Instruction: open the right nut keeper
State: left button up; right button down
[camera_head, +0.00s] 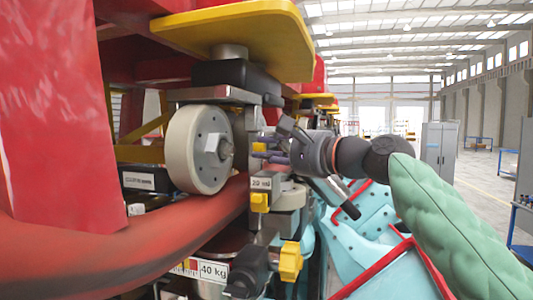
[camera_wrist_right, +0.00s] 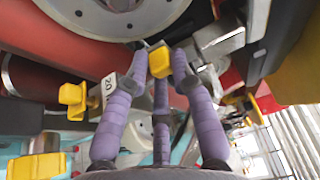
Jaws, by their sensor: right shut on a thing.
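My right gripper (camera_head: 262,156) reaches in from the right, with its purple fingers pointing left beside the large grey wheel (camera_head: 190,150). In the right wrist view the fingers (camera_wrist_right: 160,68) close around a small yellow block (camera_wrist_right: 159,62), and the gripper is shut on it. This block seems to be the nut keeper's yellow tab, though no label on it can be read. It shows in the head view as a yellow patch (camera_head: 258,147) just beyond the fingertips. A hex nut (camera_head: 222,146) sits on the wheel hub.
A thick red rail (camera_head: 130,255) runs below the wheel. A grey block marked 20 (camera_head: 261,183), with a yellow tab (camera_head: 259,202), sits just under my fingers. A yellow knob (camera_head: 290,261) is lower down. A yellow plate (camera_head: 245,35) overhangs above.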

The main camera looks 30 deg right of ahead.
jog(key=shift+s+a+r, duration=0.25)
jog(key=shift+s, duration=0.1)
jog(key=c, duration=1.2)
grip_release()
jog(key=shift+s+a+r, duration=0.1)
jog(key=shift+s+a, duration=0.1)
jog(key=shift+s, duration=0.05)
jog(key=shift+c, duration=0.2)
jog(key=shift+o, duration=0.6)
jog(key=shift+a, duration=0.1)
jog(key=shift+w, duration=0.2)
jog(key=shift+f, duration=0.2)
jog(key=shift+s+d, duration=0.1)
jog(key=shift+d, duration=0.15)
jog(key=v, duration=1.1)
jog(key=shift+s, duration=0.3)
